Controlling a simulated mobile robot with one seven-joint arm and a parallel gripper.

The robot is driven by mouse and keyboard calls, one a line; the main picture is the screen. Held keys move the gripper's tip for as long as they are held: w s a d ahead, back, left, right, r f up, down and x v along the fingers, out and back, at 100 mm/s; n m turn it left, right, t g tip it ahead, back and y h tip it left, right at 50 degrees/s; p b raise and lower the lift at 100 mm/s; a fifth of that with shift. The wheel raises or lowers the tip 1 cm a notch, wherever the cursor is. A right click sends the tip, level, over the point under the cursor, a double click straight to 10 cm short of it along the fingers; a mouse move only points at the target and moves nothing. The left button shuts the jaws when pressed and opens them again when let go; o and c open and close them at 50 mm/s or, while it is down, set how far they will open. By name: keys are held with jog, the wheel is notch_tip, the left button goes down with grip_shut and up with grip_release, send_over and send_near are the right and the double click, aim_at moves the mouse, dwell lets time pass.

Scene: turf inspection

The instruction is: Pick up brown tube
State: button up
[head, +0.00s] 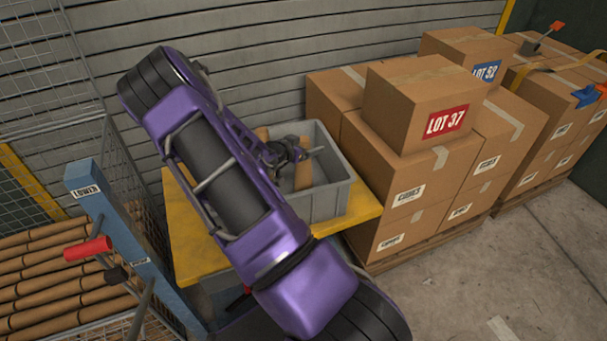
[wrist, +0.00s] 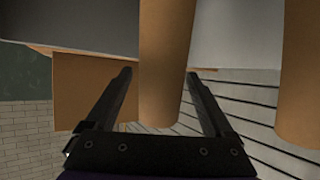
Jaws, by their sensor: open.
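A brown tube (head: 303,176) stands tilted inside a grey bin (head: 335,203), just below my gripper (head: 308,154). The end of a second brown tube (head: 262,133) shows at the bin's back left, partly hidden by my arm. In the wrist view my gripper (wrist: 159,78) is open, its two dark fingers apart. One brown tube (wrist: 166,65) lies in line with the gap between the fingers; I cannot tell whether it touches them. Another brown tube (wrist: 300,75) is at the right edge, outside the fingers.
The bin stands on a yellow tabletop (head: 190,235). Stacked cardboard boxes (head: 400,160) stand close on its right. A blue post (head: 125,250) with a red-handled lever (head: 88,249) and a mesh cage of brown tubes (head: 45,270) are at left. A slatted wall (head: 270,45) is behind.

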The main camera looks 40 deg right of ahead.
jog(key=shift+w+d+f, duration=0.2)
jog(key=shift+d+f, duration=0.1)
jog(key=shift+d, duration=0.25)
grip_shut()
